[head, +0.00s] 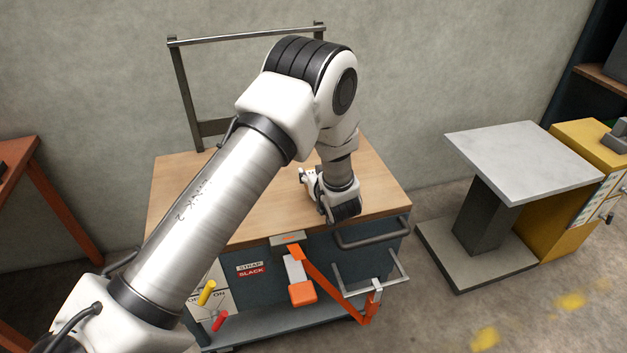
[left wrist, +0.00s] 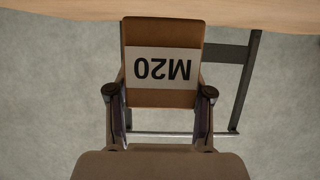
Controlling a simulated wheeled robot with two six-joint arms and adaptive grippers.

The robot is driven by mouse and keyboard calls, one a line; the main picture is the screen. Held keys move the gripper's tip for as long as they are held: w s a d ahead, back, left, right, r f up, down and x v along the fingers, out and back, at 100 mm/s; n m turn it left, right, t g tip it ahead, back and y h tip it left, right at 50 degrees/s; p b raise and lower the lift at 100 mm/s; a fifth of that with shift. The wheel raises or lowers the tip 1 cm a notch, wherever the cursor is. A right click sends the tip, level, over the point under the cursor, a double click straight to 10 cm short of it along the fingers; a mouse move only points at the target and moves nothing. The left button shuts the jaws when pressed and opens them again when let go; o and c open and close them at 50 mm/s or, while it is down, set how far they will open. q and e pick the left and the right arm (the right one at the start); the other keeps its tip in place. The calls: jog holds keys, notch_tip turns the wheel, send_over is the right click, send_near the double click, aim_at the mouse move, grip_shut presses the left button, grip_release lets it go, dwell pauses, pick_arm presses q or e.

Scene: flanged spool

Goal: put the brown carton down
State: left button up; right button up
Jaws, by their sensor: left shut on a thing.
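The brown carton (left wrist: 163,36) shows in the left wrist view, with a white label reading M20 upside down. My left gripper (left wrist: 160,92) is shut on it, one dark fingertip at each side of its lower part. In the head view my left gripper (head: 332,200) is low over the right part of the wooden top of the cart (head: 265,205). The carton is hidden there behind my gripper and arm. I cannot tell whether the carton touches the wooden top. My right gripper is not in view.
A metal frame (head: 183,95) stands at the cart's back edge. Handles and an orange strap (head: 335,283) are on its front. A grey-topped stand (head: 520,160) and yellow cabinet (head: 585,150) stand right; an orange table (head: 45,190) stands left. The wooden top looks largely bare.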

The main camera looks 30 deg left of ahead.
pick_arm(q)
notch_tip(320, 180, down, 3)
jog(key=shift+w+f, duration=0.1)
jog(key=shift+f, duration=0.15)
jog(key=o, duration=1.4)
jog(key=shift+s+d+r, duration=0.2)
jog(key=shift+r, duration=0.1)
jog(key=v, duration=1.1)
jog(key=shift+s+d+r, duration=0.1)
jog(key=shift+s+d, duration=0.05)
jog(key=shift+s, duration=0.1)
